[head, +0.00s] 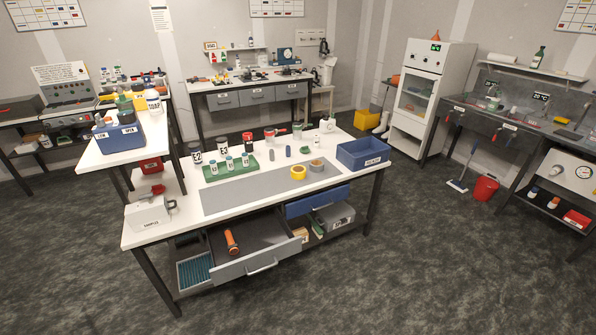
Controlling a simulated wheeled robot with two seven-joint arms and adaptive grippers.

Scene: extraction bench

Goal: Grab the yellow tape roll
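Nothing covers the yellow roll. Neither of my grippers shows in the head view.
A blue bin (362,152) stands at the bench's right end, and a green rack (230,164) with small bottles is left of the rolls. A grey drawer (260,262) hangs open at the front with an orange-handled tool (231,241) inside.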

